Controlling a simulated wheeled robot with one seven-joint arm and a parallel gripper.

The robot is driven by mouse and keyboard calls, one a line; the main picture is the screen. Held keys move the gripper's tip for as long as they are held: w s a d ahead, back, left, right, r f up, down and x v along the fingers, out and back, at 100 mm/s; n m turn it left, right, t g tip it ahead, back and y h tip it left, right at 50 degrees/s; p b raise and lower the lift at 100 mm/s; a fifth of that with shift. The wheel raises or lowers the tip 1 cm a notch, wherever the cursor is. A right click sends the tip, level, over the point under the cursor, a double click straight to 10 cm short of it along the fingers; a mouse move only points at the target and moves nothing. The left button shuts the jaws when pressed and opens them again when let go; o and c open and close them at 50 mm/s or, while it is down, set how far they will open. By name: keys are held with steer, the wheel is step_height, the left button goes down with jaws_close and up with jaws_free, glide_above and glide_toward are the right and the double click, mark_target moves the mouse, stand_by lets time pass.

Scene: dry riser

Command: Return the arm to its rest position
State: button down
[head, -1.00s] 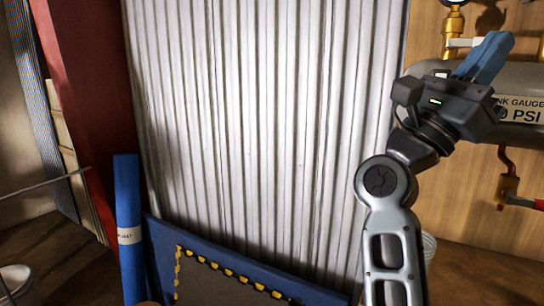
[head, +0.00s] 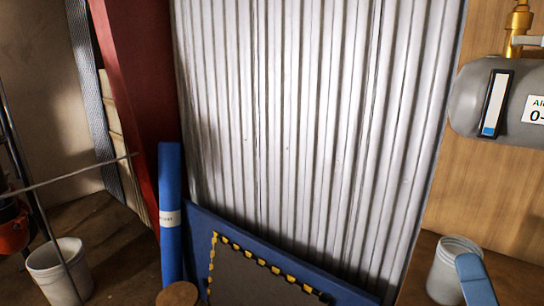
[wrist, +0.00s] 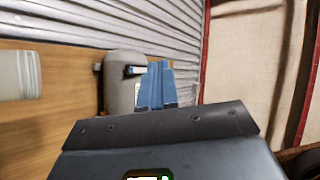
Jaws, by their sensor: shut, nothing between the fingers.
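My gripper (wrist: 155,88) shows in the wrist view with its blue fingers together and nothing between them. In the head view only a blue finger part of my gripper (head: 476,280) shows at the lower right edge, in front of a white bucket (head: 451,268). The rest of my arm is out of the head view. In the wrist view the fingers overlap the edge of a grey tank (wrist: 120,70) in the picture; I cannot tell the distance.
A grey tank with a gauge strip (head: 472,100) hangs at the right. Corrugated metal (head: 310,120) fills the middle. A blue roll (head: 170,235), a blue-edged panel (head: 300,262) and another white bucket (head: 58,268) stand lower left. A red post (head: 135,90) rises at the left.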

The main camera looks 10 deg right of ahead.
steer(key=s+a+f+n+g+y, duration=0.1)
steer(key=s+a+f+n+g, duration=0.1)
steer(key=s+f, duration=0.3)
steer(key=s+a+f+n+g+y, duration=0.2)
steer(key=s+f+n+g, duration=0.3)
steer(key=s, duration=0.4)
steer(key=s+a+f+n+g+y, duration=0.1)
steer(key=s+a+f+n+g, duration=0.2)
steer(key=s, duration=0.4)
step_height(320, 180, down, 3)
steer(key=shift+s+a+r+n+g+y+p, duration=0.2)
steer(key=shift+s+a+n+g+y+p, duration=0.1)
steer(key=shift+n+g+p, duration=0.25)
